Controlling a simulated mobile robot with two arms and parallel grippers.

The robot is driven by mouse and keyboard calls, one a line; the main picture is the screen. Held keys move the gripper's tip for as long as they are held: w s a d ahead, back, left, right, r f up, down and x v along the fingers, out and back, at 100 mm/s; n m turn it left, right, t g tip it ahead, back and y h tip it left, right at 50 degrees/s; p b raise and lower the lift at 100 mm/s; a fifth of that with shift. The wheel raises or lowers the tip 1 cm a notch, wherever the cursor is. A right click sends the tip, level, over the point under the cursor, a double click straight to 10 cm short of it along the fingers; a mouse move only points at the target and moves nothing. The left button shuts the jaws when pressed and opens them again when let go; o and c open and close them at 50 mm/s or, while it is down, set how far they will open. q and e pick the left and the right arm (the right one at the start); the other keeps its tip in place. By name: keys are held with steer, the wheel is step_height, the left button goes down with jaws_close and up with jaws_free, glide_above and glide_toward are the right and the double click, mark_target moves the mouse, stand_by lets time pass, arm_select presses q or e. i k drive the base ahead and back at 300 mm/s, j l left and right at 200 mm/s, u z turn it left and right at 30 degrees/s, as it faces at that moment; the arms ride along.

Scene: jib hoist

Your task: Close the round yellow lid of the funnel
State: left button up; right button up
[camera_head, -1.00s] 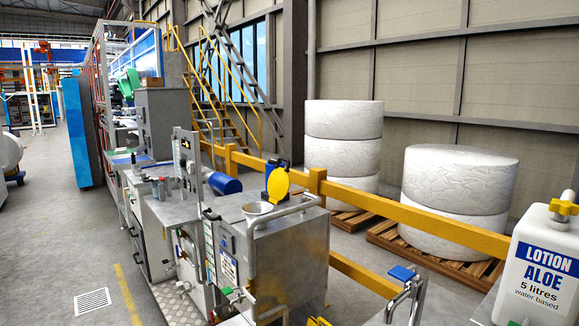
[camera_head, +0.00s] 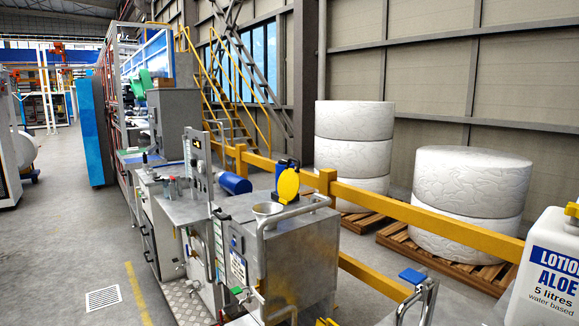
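The round yellow lid (camera_head: 289,185) stands upright, open, at the back of the funnel. The funnel (camera_head: 268,209) is a pale round cup set in the top of a grey metal machine (camera_head: 300,255). Its mouth is uncovered. A blue part (camera_head: 282,166) shows just behind the lid. Neither of my grippers shows in the head view.
A yellow guard rail (camera_head: 430,216) runs behind the machine. White rolls (camera_head: 470,195) sit on pallets behind. The floor at left is open.

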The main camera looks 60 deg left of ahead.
mark_target(288, 182)
steer(key=u, duration=1.8)
